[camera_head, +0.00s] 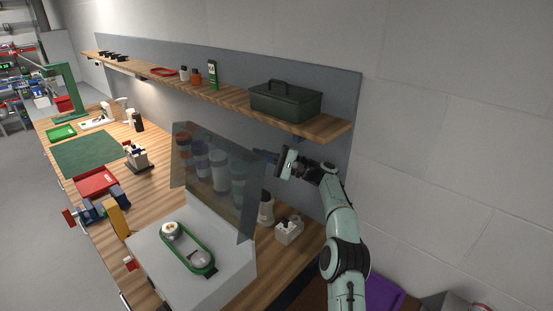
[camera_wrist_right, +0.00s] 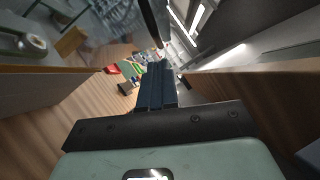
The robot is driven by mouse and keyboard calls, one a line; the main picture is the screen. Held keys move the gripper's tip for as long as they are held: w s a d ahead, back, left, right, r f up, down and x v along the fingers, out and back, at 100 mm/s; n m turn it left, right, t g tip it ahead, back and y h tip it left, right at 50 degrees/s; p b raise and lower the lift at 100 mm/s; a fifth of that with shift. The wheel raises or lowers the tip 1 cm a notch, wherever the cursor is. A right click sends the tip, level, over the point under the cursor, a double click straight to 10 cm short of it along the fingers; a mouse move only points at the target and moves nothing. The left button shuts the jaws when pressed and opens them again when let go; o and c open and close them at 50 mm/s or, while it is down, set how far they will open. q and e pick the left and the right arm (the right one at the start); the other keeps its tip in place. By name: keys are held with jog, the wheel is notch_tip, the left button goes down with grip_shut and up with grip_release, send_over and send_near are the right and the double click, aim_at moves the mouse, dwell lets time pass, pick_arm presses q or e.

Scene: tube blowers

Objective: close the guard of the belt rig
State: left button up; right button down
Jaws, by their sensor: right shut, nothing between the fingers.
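The belt rig (camera_head: 215,262) is a pale grey box on the bench, with a green belt loop (camera_head: 184,256) around two pulleys on top. Its guard (camera_head: 212,198) is a tinted see-through panel, standing up open at the rig's back edge. My right gripper (camera_head: 264,155) is shut and empty, with blue fingers, near the guard's upper right on the wall side. In the right wrist view, the shut fingers (camera_wrist_right: 156,87) point toward the guard's dark edge (camera_wrist_right: 151,24). I cannot tell whether they touch it. My left gripper is not in view.
A wooden shelf (camera_head: 226,98) runs along the wall above my right gripper, with a dark green toolbox (camera_head: 285,101) on it. Several jars stand behind the guard. A small grey holder (camera_head: 289,231) and a white bottle (camera_head: 266,208) stand right of the rig.

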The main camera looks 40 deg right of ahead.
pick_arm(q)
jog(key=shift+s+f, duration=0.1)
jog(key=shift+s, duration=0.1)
pick_arm(e)
jog(key=a, duration=0.1)
jog(key=a+r, duration=0.1)
jog(key=shift+a+r, duration=0.15)
jog(key=shift+a, duration=0.25)
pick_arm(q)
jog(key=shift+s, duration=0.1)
pick_arm(e)
jog(key=shift+s, duration=0.1)
